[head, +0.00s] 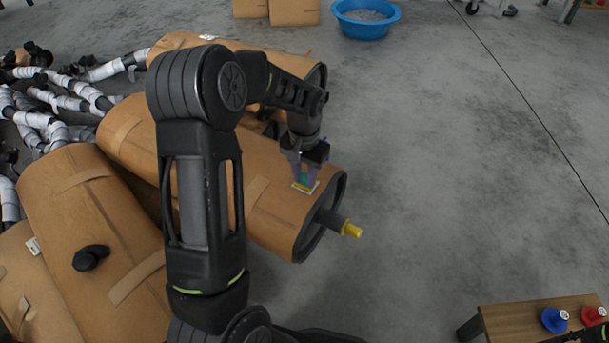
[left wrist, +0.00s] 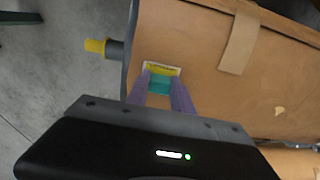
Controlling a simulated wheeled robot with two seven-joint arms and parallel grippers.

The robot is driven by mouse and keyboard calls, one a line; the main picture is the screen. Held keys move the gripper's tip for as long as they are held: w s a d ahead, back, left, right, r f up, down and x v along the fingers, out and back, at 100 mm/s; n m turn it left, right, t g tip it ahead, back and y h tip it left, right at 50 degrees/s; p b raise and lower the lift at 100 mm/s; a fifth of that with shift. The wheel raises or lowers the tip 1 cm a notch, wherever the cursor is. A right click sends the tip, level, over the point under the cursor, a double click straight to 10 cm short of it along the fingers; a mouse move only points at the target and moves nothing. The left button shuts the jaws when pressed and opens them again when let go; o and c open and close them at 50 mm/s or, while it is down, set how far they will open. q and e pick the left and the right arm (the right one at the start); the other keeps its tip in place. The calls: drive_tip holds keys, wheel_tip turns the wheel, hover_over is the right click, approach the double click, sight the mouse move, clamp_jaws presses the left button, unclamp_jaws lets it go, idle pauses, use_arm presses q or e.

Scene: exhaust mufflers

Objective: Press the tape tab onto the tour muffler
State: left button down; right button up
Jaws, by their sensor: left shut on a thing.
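The muffler (head: 275,215) under my left gripper is wrapped in brown cardboard, with a dark end rim and a pipe ending in a yellow cap (head: 351,229). It also shows in the left wrist view (left wrist: 215,75). My left gripper (head: 304,178) points down at the wrap near the capped end. It is shut on a small teal and yellow piece, seemingly the tape tab (left wrist: 160,82). The tab is over a pale label (head: 305,187) on the wrap; I cannot tell whether it touches.
Other wrapped mufflers (head: 85,215) lie to the left, and pipes wrapped in grey (head: 60,95) lie behind them. A blue basin (head: 366,20) stands at the back. A wooden bench (head: 515,320) with blue and red items is at the lower right. The floor between is clear.

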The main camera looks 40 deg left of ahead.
use_arm(q)
drive_tip(key=shift+r+p, duration=0.45)
drive_tip(key=shift+f+b, duration=0.3)
drive_tip(key=shift+f, duration=0.25)
idle(0.8)
drive_tip(key=shift+r, duration=0.15)
drive_tip(key=shift+r+p, duration=3)
drive_tip(key=shift+r, duration=0.4)
